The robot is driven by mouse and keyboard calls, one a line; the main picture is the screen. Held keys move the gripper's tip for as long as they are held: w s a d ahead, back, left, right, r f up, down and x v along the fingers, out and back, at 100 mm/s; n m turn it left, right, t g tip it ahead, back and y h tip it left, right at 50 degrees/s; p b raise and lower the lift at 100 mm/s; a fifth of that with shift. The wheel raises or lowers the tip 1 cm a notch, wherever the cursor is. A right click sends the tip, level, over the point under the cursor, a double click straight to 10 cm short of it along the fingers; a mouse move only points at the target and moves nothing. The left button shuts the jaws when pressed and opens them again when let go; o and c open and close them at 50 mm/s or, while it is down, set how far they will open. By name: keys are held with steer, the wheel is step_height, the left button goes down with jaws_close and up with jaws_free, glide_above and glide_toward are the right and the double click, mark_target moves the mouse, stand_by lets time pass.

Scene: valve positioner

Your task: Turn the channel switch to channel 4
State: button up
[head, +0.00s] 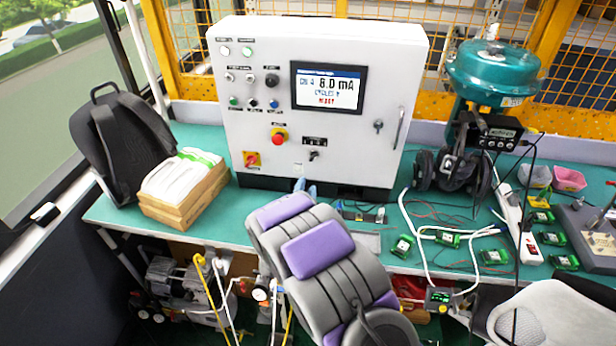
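A white control box (320,95) stands on the green bench in the head view. Its screen (328,87) shows what looks like "CH 4" and "8.0 mA". A black selector switch (314,155) sits low on the panel, and a black knob (271,80) sits higher, left of the screen. The labels are too small to tell which is the channel switch. My gripper (305,187) is just below the black selector, in front of the box's lower edge, and appears apart from the selector. My arm hides most of it, so its opening is unclear.
A red emergency button (278,137) and a red-yellow rotary switch (251,159) are left of the selector. A teal device (492,72), cables and several green modules crowd the right.

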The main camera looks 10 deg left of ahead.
steer(key=s, duration=0.5)
steer(key=shift+w, duration=0.1)
stand_by(0.4)
steer(key=s+d+r+n+g, duration=0.3)
steer(key=s+d+g, duration=0.3)
steer(key=s, duration=0.9)
steer(key=s+d+r+n+g, duration=0.3)
steer(key=s+d+r+g, duration=0.3)
steer(key=s, duration=0.9)
steer(key=s+d+r+n+g, duration=0.3)
steer(key=s+d+r+g, duration=0.2)
steer(key=s+d, duration=0.6)
steer(key=s+g, duration=0.2)
steer(key=s, duration=0.1)
steer(key=shift+s+d+n+g+y, duration=0.3)
steer(key=shift+s+g, duration=0.1)
